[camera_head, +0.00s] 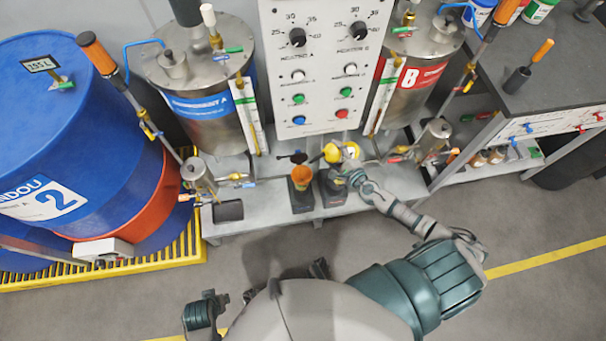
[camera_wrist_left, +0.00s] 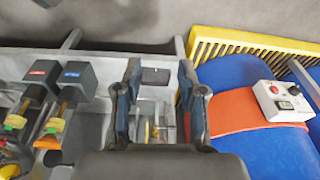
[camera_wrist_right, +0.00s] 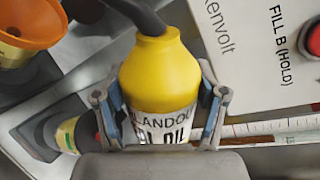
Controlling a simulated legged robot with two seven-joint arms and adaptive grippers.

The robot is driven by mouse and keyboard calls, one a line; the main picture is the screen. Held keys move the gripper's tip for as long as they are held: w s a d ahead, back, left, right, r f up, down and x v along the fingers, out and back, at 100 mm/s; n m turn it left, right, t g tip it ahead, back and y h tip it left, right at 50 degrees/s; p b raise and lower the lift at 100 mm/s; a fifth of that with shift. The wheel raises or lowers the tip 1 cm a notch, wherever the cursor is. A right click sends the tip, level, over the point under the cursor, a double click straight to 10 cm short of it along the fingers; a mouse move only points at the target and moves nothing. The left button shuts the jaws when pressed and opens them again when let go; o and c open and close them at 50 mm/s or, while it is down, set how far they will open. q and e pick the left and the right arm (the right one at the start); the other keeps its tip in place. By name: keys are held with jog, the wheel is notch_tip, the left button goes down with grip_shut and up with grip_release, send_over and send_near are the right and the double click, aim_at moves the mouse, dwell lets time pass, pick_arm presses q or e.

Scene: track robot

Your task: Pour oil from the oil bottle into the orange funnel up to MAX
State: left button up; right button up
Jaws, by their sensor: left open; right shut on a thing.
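The oil bottle (camera_head: 333,153) is yellow with a dark spout. In the head view its spout points left, close above the orange funnel (camera_head: 301,174). My right gripper (camera_wrist_right: 160,108) is shut around the bottle body (camera_wrist_right: 158,65), one finger on each side of its label. The funnel (camera_wrist_right: 28,28) is at the upper left of the right wrist view; the spout's tip is out of that frame. I see no oil stream, and no MAX mark is readable. My left gripper (camera_wrist_left: 160,78) is open and empty, its two fingers apart, away from the bottle.
The funnel stands at a dark stand on the grey bench (camera_head: 260,213). A control panel (camera_head: 319,70) rises behind, between metal tanks A (camera_head: 200,85) and B (camera_head: 416,75). A large blue drum (camera_head: 90,130) stands at left. Bare floor lies in front.

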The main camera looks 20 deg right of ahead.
jog(key=shift+f, duration=0.2)
